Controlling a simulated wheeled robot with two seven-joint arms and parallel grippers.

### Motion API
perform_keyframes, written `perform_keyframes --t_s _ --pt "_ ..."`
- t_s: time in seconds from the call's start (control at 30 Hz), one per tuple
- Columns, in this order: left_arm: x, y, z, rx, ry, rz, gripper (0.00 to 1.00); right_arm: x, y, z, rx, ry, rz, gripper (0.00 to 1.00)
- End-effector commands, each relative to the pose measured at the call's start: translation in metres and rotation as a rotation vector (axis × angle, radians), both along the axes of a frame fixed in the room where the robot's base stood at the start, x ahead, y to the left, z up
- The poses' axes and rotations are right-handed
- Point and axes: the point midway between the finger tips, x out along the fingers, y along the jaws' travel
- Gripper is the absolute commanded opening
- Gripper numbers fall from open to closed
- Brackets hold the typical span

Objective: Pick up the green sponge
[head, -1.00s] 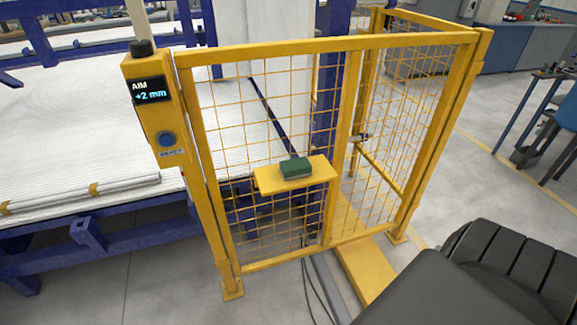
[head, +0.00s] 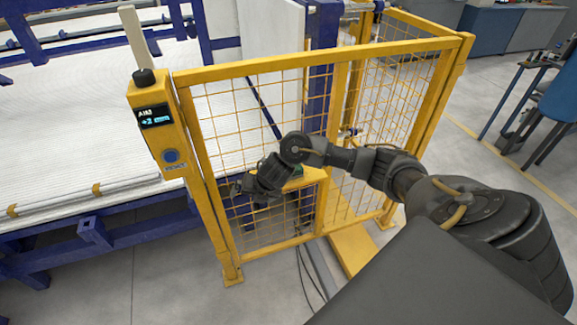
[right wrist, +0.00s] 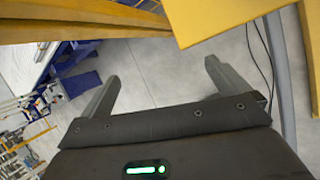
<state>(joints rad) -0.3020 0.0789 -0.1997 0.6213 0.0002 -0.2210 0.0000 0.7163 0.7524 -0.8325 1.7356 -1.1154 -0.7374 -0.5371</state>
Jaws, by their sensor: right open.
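The green sponge (head: 298,171) rests on the small yellow shelf (head: 311,178) on the mesh fence. My right arm covers most of it in the head view, so only a sliver of green shows. My right gripper (head: 246,193) is just left of the shelf, in front of the mesh. In the right wrist view my right gripper (right wrist: 162,72) is open, with bare floor between its fingers. The sponge does not show in that view. A yellow plate, seemingly the shelf (right wrist: 225,18), is beyond the fingers at upper right. My left gripper is out of view.
The yellow mesh fence (head: 330,58) stands close behind my right arm. A yellow post with a display box (head: 158,122) stands left of the gripper. A white ribbed bed (head: 80,130) on blue frames lies further left.

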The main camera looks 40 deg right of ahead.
Motion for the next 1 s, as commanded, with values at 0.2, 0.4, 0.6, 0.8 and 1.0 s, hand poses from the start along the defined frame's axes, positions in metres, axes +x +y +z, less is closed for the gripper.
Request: perform_keyframes --t_s 0.2,0.4,0.6,0.8,1.0 --pt "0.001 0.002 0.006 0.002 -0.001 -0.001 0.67 0.012 -0.101 0.061 -0.272 0.062 0.148 1.00" --pt "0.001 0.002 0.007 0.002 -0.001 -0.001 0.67 0.004 -0.151 0.089 -0.380 0.125 0.196 1.00" --pt "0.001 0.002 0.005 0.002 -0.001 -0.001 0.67 0.004 -0.157 0.089 -0.392 0.136 0.201 1.00" --pt "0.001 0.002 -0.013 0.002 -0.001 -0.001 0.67 0.013 -0.159 0.057 -0.387 0.139 0.199 1.00" --pt "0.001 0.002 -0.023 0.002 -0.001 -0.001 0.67 0.022 -0.162 0.040 -0.389 0.134 0.199 1.00"
